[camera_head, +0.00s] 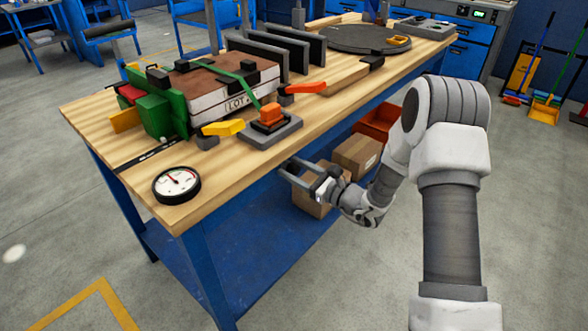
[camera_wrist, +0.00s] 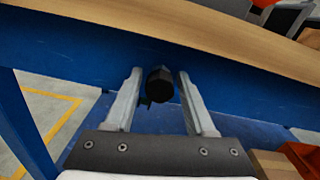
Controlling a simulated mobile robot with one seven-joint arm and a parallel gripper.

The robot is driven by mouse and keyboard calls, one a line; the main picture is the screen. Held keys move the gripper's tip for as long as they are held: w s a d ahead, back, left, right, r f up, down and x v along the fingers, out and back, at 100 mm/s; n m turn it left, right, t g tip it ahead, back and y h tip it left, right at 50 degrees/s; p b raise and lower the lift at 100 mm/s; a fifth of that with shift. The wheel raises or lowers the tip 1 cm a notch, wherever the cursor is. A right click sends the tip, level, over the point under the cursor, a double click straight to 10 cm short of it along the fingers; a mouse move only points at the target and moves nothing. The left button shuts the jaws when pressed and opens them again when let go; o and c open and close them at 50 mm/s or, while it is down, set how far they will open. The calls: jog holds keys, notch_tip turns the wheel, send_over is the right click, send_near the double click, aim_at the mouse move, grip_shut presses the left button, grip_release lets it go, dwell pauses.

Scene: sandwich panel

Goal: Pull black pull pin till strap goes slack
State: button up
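My gripper (camera_head: 287,169) is low in front of the workbench's long side, just below the tabletop edge. In the wrist view my gripper (camera_wrist: 160,72) has its two fingers apart. A black faceted knob (camera_wrist: 160,85), apparently the pull pin, shows between them, with a narrow gap on each side. I cannot tell its depth or what it is fixed to. It is not distinguishable in the head view. A green strap (camera_head: 236,72) runs over the brown-topped panel stack (camera_head: 205,88) on the bench.
The wooden bench (camera_head: 230,175) carries a round gauge (camera_head: 177,185), yellow handle (camera_head: 223,127), red handle (camera_head: 301,88) and orange block on a grey base (camera_head: 285,130). Cardboard boxes (camera_head: 357,155) and an orange bin (camera_head: 378,122) stand on the lower shelf.

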grip_shut()
dwell(1.1)
